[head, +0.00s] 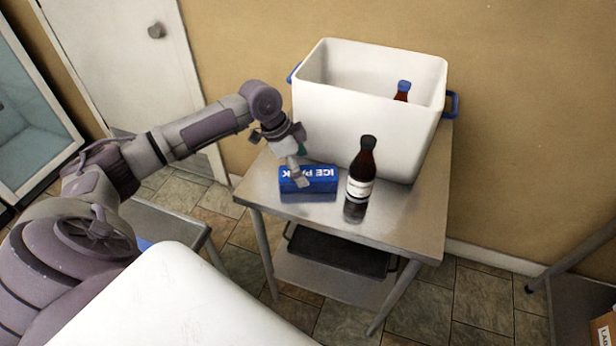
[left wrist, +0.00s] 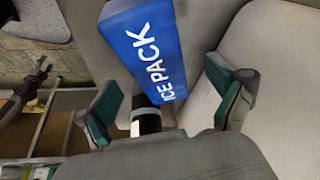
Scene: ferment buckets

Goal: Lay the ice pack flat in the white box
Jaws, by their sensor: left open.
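The blue ice pack (head: 309,181), with white lettering, lies on the metal table near its front left edge. It also shows in the left wrist view (left wrist: 147,45). The white box (head: 365,130), with blue handles, stands open-topped behind it on the same table. My left gripper (head: 299,168) is open at the ice pack, partly covering it in the head view. In the left wrist view my left gripper (left wrist: 163,80) has its fingers spread, with the ice pack between and beyond them. Contact cannot be told. The box's floor is hidden by its front wall.
A dark bottle (head: 361,172) with a pale label stands close to the right of the ice pack. A blue-capped bottle (head: 402,91) shows inside the box at the right. The table (head: 408,222) has bare room at its front right. A dark tray (head: 340,252) sits on the lower shelf.

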